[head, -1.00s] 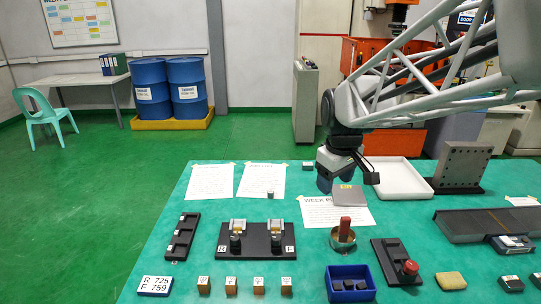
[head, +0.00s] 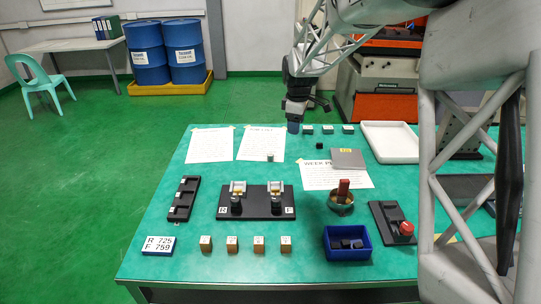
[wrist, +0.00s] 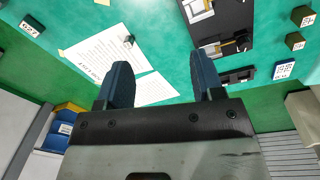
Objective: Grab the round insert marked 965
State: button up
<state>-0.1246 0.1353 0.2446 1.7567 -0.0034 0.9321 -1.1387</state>
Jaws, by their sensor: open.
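A small round insert (head: 270,157) stands on the second paper sheet near the far side of the table. In the wrist view it also shows as a small grey cylinder (wrist: 129,41) on the printed sheet; its marking is too small to read. My gripper (head: 293,127) hangs near the table's far edge, behind and to the right of that insert. In the wrist view its two dark blue fingers are spread apart with nothing between them, and my gripper (wrist: 160,65) is clear of the insert.
Small labelled dark blocks (head: 328,130) stand in a row right of my gripper, with a white tray (head: 391,141) beyond. A black two-post fixture (head: 257,203) stands nearer the front. A blue bin (head: 347,243) holds dark pieces.

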jog(key=w+a+f+n, duration=0.3)
jog(key=w+a+f, duration=0.1)
jog(key=w+f, duration=0.45)
jog(key=n, duration=0.4)
send_over(271, 155)
jog(key=shift+g, duration=0.4)
jog(key=f, duration=0.9)
jog(key=shift+w+f, duration=0.15)
jog(key=shift+w, duration=0.05)
jog(key=shift+f, duration=0.15)
jog(key=shift+f, duration=1.15)
jog(key=shift+f, duration=0.15)
jog(key=shift+f, duration=2.45)
jog(key=shift+c, duration=0.3)
